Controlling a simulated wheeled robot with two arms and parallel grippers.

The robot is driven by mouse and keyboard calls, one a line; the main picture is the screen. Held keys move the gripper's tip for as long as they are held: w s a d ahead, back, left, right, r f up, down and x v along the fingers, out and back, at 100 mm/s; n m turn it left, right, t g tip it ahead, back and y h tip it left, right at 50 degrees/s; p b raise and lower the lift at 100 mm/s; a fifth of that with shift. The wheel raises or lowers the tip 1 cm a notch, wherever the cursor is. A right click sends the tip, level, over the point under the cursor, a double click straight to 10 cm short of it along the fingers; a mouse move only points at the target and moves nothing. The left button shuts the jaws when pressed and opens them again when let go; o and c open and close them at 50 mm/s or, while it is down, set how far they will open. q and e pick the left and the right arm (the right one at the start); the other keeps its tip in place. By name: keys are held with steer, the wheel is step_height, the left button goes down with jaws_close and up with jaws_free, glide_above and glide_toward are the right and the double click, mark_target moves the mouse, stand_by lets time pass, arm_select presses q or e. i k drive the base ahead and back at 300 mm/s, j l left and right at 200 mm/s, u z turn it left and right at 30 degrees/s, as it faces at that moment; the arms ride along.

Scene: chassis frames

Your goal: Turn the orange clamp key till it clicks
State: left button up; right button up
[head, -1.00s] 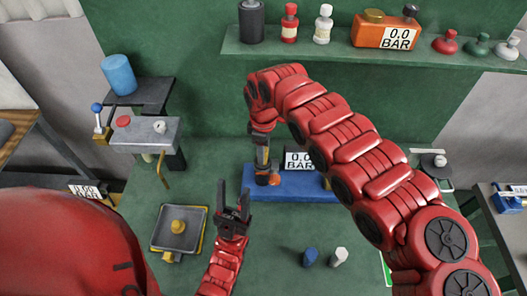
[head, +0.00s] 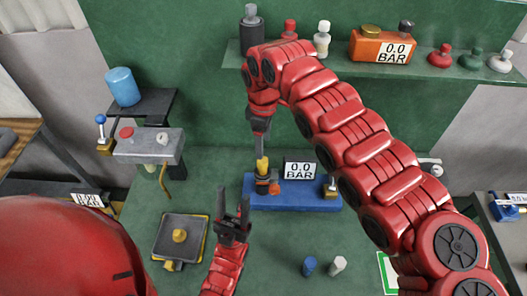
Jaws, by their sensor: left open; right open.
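A blue fixture (head: 312,204) stands on the green bench, with a "0.0 BAR" display (head: 299,169) behind it. At its left end is a dark upright post with a yellow top (head: 262,164). A small orange part (head: 274,189), which may be the clamp key, sits at the post's base. My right gripper (head: 260,146) points down just above the yellow top; it is open and seen edge-on, and I cannot tell whether it touches. My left gripper (head: 234,204) is open and empty, pointing up in front of the fixture's left end.
A grey tray with a yellow knob (head: 180,236) lies to the left. A blue peg (head: 309,266) and a white peg (head: 338,264) stand at front right. A grey box with a red button (head: 147,146) is at back left. A shelf (head: 340,57) runs behind.

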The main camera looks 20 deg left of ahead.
mark_target(274, 189)
steer(key=k, duration=1)
